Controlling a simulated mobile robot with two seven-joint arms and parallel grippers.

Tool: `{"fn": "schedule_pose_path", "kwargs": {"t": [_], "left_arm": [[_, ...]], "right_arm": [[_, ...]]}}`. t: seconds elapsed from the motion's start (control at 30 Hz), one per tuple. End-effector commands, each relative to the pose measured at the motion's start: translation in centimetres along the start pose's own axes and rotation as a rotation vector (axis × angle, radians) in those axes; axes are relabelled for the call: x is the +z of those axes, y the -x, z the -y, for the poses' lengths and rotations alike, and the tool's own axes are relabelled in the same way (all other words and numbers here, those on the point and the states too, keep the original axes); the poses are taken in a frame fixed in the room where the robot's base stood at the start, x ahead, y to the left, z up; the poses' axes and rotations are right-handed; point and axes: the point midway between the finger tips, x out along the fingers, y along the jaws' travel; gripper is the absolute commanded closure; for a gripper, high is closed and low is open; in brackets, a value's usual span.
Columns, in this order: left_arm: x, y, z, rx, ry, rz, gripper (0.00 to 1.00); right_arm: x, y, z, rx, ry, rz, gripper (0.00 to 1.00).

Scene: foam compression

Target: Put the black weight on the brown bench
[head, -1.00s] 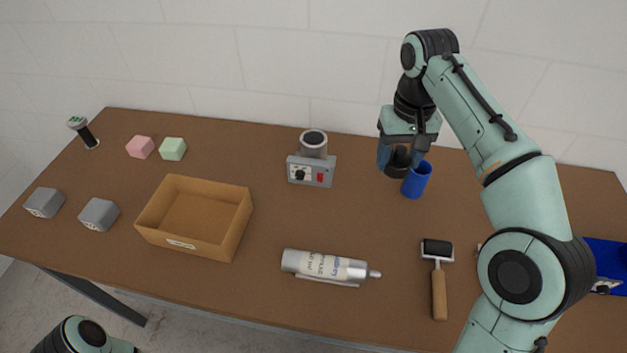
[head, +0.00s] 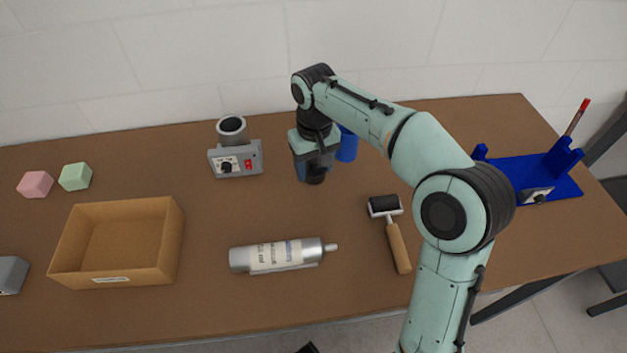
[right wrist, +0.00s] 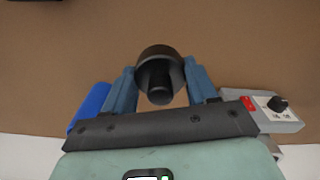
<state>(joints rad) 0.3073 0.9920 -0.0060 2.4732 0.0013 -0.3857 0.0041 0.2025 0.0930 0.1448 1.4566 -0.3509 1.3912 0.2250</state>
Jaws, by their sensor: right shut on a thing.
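The black weight (head: 316,176) is a dark cylinder with a narrower knob. My right gripper (head: 315,165) is shut on it, pointing down over the brown bench (head: 210,215). In the right wrist view the weight (right wrist: 160,78) sits upright between the two blue-grey fingers of the right gripper (right wrist: 161,90). Its base is partly hidden in the head view, and I cannot tell whether it touches the bench. My left gripper is not in view.
A blue cup (head: 347,146) stands just behind the right gripper. A grey device (head: 236,159) is to the left. A silver tube (head: 283,255), a roller (head: 397,240) and a cardboard box (head: 120,240) lie nearer the front. A blue stand (head: 535,178) is at right.

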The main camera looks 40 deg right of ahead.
Motion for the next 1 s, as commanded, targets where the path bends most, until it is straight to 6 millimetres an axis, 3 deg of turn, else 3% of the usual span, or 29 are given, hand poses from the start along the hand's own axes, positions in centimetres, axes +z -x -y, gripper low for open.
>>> {"fn": "schedule_pose_path", "kwargs": {"t": [0.4,0.83,0.87,0.9,1.0], "left_arm": [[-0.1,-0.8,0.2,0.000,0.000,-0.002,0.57],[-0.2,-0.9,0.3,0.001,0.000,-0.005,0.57],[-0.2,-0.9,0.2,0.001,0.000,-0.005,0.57],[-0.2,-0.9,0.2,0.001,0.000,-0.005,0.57],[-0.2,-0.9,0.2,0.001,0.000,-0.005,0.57]], "right_arm": [[0.0,-4.4,0.0,-0.001,0.000,-0.003,1.00],[0.0,-5.0,0.0,-0.001,0.001,-0.003,1.00],[0.0,-5.0,0.0,0.000,0.001,0.000,0.33],[0.0,-5.0,0.0,0.000,0.000,0.000,0.20],[0.0,-5.0,0.0,0.000,0.001,0.000,0.17]]}}
